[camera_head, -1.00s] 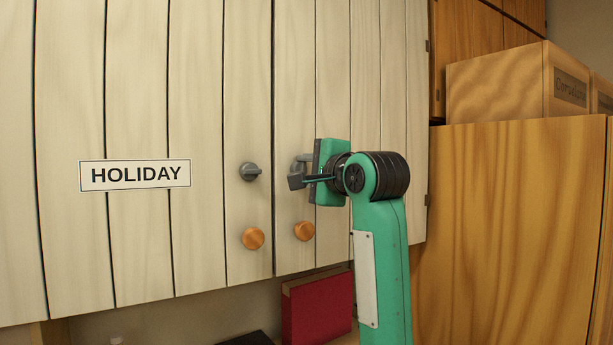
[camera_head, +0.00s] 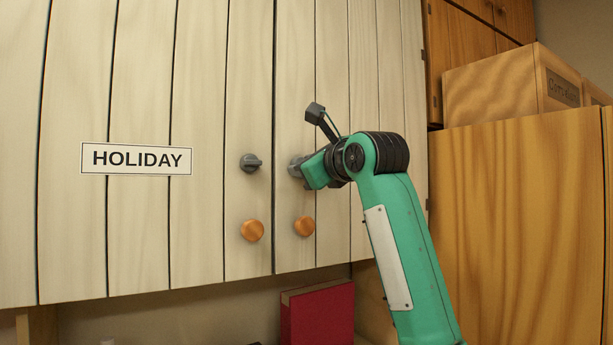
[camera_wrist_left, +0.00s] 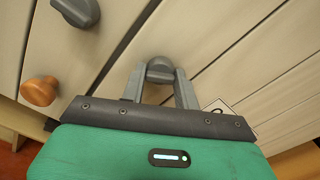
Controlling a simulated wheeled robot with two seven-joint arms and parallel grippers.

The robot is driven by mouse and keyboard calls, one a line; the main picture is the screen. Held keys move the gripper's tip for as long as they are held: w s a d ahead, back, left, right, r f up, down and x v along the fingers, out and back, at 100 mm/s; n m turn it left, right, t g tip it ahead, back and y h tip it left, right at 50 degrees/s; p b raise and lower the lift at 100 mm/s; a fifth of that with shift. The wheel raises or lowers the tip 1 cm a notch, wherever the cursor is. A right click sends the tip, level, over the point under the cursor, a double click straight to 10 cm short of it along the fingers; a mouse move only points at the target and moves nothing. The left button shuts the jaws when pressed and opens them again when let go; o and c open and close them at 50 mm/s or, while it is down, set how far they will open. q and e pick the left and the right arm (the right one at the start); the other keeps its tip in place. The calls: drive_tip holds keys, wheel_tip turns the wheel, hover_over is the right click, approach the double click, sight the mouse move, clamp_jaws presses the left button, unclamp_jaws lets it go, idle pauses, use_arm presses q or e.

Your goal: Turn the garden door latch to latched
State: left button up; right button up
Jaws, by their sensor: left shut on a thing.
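My left gripper (camera_head: 305,168) is at the right-hand of two grey latch knobs (camera_head: 295,167) on the pale plank doors. In the left wrist view, its two grey fingers (camera_wrist_left: 159,86) are shut on that latch knob (camera_wrist_left: 160,70), one on each side. The gripper body hides part of the knob in the head view. The left-hand latch knob (camera_head: 250,162) is free, and it also shows in the wrist view (camera_wrist_left: 76,10). I cannot read which latch is the garden door's. My right gripper is not in view.
A HOLIDAY sign (camera_head: 136,158) is on the left door. Round orange knobs (camera_head: 252,230) (camera_head: 303,226) sit below the latches. A white label (camera_wrist_left: 218,105) is partly hidden. A red box (camera_head: 317,313) stands below; a wooden cabinet (camera_head: 515,220) is at the right.

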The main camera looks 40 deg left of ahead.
use_arm(q)
drive_tip(key=m+b, duration=0.1)
drive_tip(key=m, duration=0.2)
drive_tip(key=shift+f+b, duration=0.1)
drive_tip(key=shift+b, duration=0.3)
drive_tip(key=shift+m+b, duration=0.55)
drive_tip(key=shift+m, duration=0.95)
drive_tip(key=o, duration=1)
drive_tip(key=shift+c, duration=0.2)
drive_tip(key=b+v, duration=0.5)
drive_tip(key=v, duration=0.9)
